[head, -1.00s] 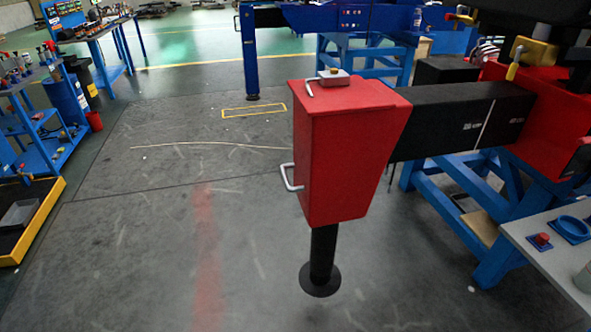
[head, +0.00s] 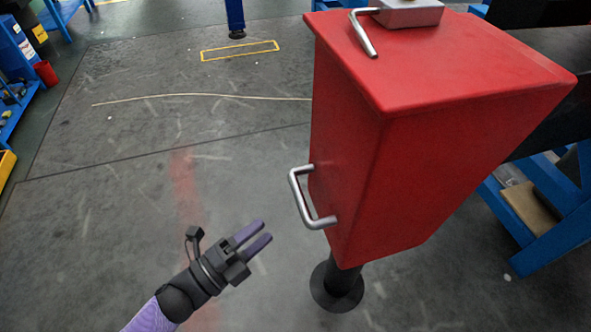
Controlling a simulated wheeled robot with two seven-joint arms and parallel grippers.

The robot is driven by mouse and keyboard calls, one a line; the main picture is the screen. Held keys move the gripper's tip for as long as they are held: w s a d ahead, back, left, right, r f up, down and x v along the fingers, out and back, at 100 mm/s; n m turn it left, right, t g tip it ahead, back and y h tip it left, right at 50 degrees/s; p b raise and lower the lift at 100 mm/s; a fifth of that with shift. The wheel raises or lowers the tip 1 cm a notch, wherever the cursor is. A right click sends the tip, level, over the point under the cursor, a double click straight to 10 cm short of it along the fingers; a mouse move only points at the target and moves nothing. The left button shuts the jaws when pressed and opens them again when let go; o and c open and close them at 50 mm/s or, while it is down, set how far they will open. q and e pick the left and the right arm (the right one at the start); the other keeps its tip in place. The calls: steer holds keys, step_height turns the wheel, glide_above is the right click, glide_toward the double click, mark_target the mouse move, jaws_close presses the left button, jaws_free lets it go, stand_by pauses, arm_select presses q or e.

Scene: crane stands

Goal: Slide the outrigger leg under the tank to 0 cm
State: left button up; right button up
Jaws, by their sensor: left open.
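The red tank (head: 440,140) fills the right half of the head view, at the end of a black beam (head: 550,90). A silver U-shaped handle (head: 303,198) sticks out from its left side. The black outrigger leg (head: 343,280) comes down from under the tank and ends in a round foot plate (head: 325,295). The tank hides the leg's upper part. My left gripper (head: 262,232) is open and empty, left of the leg and below the handle, apart from both. My right gripper is not in view.
A grey box with a bent lever (head: 365,35) sits on top of the tank. Blue trestle beams (head: 540,210) stand at the right.

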mark_target(301, 199)
arm_select(q)
steer(key=x, duration=0.4)
steer(key=b+x, duration=0.1)
steer(key=x, duration=0.4)
steer(key=shift+s+d+r, duration=0.1)
steer(key=shift+d+r, duration=0.15)
steer(key=shift+d, duration=0.2)
steer(key=shift+r, duration=0.1)
steer(key=c, duration=0.7)
jaws_close()
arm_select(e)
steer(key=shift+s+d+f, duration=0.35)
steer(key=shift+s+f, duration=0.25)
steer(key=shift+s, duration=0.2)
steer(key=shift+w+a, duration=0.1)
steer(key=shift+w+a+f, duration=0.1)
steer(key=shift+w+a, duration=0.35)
